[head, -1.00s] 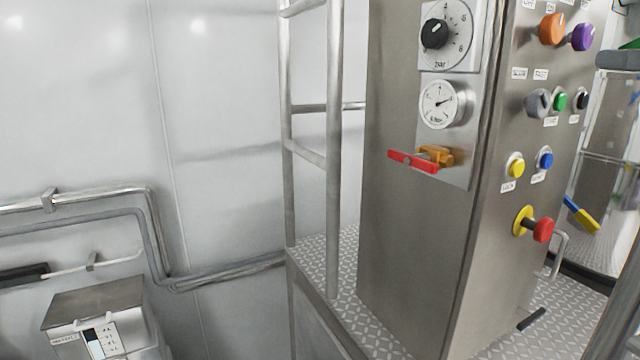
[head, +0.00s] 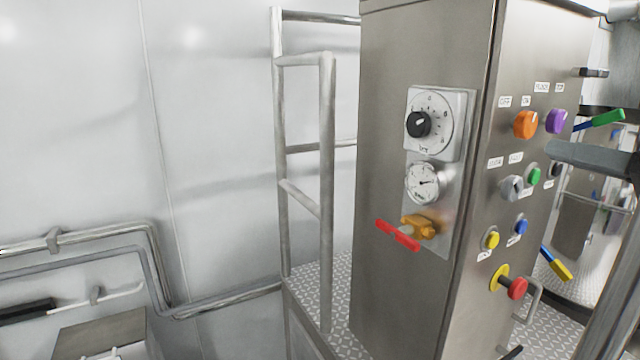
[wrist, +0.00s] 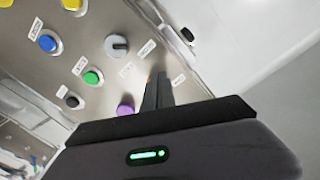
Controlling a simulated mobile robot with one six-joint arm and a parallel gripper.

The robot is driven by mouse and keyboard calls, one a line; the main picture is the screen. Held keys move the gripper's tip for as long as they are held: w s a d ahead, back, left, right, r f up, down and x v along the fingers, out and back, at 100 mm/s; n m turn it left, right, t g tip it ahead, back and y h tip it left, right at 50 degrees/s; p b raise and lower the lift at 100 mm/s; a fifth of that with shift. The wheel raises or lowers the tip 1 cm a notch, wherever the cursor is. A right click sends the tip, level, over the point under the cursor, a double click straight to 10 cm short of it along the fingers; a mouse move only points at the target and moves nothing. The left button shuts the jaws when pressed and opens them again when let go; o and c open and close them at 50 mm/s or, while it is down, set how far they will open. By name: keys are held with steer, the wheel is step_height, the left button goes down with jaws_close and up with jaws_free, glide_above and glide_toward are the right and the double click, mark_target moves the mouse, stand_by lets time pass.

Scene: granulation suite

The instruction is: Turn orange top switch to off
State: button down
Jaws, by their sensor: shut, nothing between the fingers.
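The orange top switch (head: 525,124) is a round knob at the upper left of the switch face on the steel cabinet (head: 420,50). Labels reading roughly OFF and ON sit above it, and the purple knob (head: 556,121) is to its right. In the wrist view my gripper (wrist: 157,80) points at the switch face with its dark fingers together and nothing held. The fingers cover nearly all of the orange switch, so I cannot tell whether they touch it. The purple knob (wrist: 125,108) is just left of the fingers. My gripper does not show in the head view.
Below are a grey knob (head: 511,187), a green button (head: 533,176), yellow (head: 492,239) and blue (head: 520,227) buttons and a red emergency knob (head: 517,288). A red-handled valve (head: 397,235) sticks out of the left face. A metal railing (head: 327,190) stands left of the cabinet.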

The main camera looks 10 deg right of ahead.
mark_target(521, 124)
steer(key=x, duration=0.4)
steer(key=shift+w+a+f, duration=0.15)
steer(key=shift+a, duration=0.05)
steer(key=shift+w+a+b, duration=0.15)
steer(key=shift+w+b, duration=0.25)
steer(key=shift+w, duration=0.05)
steer(key=shift+r, duration=0.2)
steer(key=shift+w+d+f+b, duration=0.25)
steer(key=shift+d+f+b, duration=0.3)
steer(key=shift+b, duration=1.65)
steer(key=shift+w+d+f+b, duration=0.15)
steer(key=shift+d+b, duration=0.3)
steer(key=shift+b, duration=0.55)
